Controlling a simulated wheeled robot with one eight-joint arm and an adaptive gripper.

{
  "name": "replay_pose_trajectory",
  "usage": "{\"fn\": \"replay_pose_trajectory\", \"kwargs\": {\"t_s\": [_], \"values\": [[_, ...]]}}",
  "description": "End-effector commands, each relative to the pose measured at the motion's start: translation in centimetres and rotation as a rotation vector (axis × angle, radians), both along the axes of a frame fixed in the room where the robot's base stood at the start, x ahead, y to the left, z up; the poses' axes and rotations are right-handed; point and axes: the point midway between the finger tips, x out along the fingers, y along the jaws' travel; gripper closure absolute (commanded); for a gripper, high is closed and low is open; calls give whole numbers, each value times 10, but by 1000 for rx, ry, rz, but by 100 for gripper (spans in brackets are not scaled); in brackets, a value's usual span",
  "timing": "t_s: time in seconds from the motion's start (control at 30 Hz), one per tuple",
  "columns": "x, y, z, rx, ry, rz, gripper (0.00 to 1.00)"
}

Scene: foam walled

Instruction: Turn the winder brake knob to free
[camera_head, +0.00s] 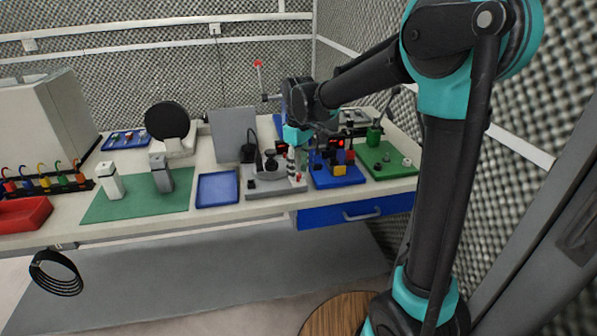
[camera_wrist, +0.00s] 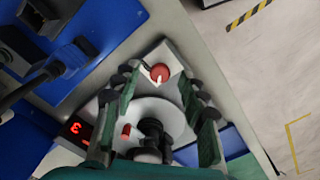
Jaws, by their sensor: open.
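A round red knob (camera_wrist: 160,72) with a white pointer sits on a pale grey plate (camera_wrist: 178,60) in the wrist view. The pointer slants toward the lower left; no markings are readable. My gripper (camera_wrist: 158,84) is open, with its dark fingers on either side of the view and the knob between the tips. I cannot tell whether they touch it. Behind the knob is a grey disc (camera_wrist: 178,118) with a black hub (camera_wrist: 152,130). In the head view my gripper (camera_head: 297,150) is over the grey winder base (camera_head: 262,191), hiding part of it.
A blue station (camera_head: 340,182) and a green board (camera_head: 397,170) stand to the right. A blue tray (camera_head: 217,188) and a green mat (camera_head: 130,208) lie to the left. A grey upright panel (camera_head: 234,134) stands behind. A red digit display (camera_wrist: 76,128) is beside the disc.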

Motion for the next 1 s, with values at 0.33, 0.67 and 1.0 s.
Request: {"fn": "replay_pose_trajectory", "kwargs": {"t_s": [0.33, 0.67, 1.0], "values": [[0, 0, 67, 0, 0, 0, 57], [0, 0, 106, 0, 0, 0, 57], [0, 0, 109, 0, 0, 0, 57]]}}
